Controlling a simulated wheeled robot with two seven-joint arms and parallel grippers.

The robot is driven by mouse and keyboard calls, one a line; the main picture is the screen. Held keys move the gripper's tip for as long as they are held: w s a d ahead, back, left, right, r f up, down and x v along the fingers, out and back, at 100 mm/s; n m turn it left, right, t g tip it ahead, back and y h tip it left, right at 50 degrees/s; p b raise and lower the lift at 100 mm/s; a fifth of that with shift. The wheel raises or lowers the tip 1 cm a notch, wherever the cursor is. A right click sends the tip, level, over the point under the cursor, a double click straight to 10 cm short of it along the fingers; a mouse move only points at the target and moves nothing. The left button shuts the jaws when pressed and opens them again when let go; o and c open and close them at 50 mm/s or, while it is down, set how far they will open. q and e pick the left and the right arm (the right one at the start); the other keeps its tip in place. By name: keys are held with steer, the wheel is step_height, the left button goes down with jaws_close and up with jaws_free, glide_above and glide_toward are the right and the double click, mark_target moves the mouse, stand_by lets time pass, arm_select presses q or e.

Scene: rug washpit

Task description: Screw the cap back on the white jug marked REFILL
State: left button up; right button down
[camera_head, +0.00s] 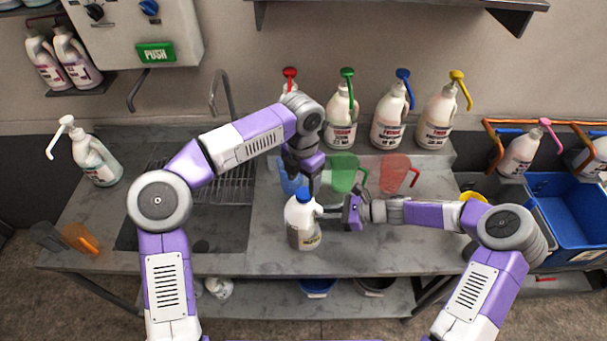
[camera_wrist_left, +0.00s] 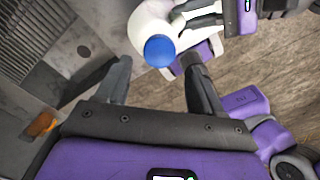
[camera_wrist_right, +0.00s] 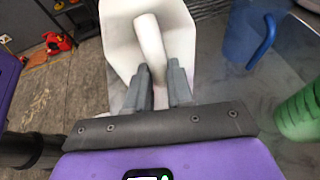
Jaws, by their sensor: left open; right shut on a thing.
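The white jug (camera_head: 303,228) stands upright near the counter's front edge; its label is too small to read. A blue cap (camera_head: 303,195) sits on its mouth; I cannot tell how tight. In the left wrist view the cap (camera_wrist_left: 160,51) lies just beyond and between the fingertips. My left gripper (camera_head: 302,183) is open above the cap, pointing down, apart from it. My right gripper (camera_head: 332,212) is shut on the jug's handle from the right. The right wrist view shows the fingers (camera_wrist_right: 161,80) around the lower part of the handle (camera_wrist_right: 151,42).
Blue (camera_head: 287,179), green (camera_head: 343,172) and red (camera_head: 394,172) measuring jugs stand close behind the white jug. Several pump bottles (camera_head: 390,122) line the back. A sink (camera_head: 205,225) is at left, a blue bin (camera_head: 575,222) at right. Counter right of the jug, before my right forearm, is clear.

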arm_select(q)
steer(key=n, duration=0.4)
steer(key=shift+r+n, duration=0.15)
steer(key=shift+n, duration=0.25)
steer(key=n, duration=0.7)
steer(key=shift+r, duration=0.15)
steer(key=n, duration=0.4)
steer(key=shift+r, duration=0.1)
steer(key=n, duration=0.3)
steer(key=shift+r, duration=0.1)
steer(key=n, duration=0.4)
steer(key=shift+r, duration=0.1)
steer(key=n, duration=0.4)
steer(key=shift+d+r, duration=0.1)
steer(key=n, duration=0.3)
steer(key=shift+r+n, duration=0.1)
steer(key=shift+n, duration=0.2)
steer(key=n, duration=0.5)
steer(key=shift+r, duration=0.2)
steer(key=n, duration=0.6)
steer(key=shift+r, duration=0.15)
steer(key=n, duration=0.5)
steer(key=shift+r+n, duration=0.25)
steer(key=shift+n, duration=0.05)
steer(key=n, duration=0.6)
steer(key=shift+r+n, duration=0.2)
steer(key=shift+n, duration=0.1)
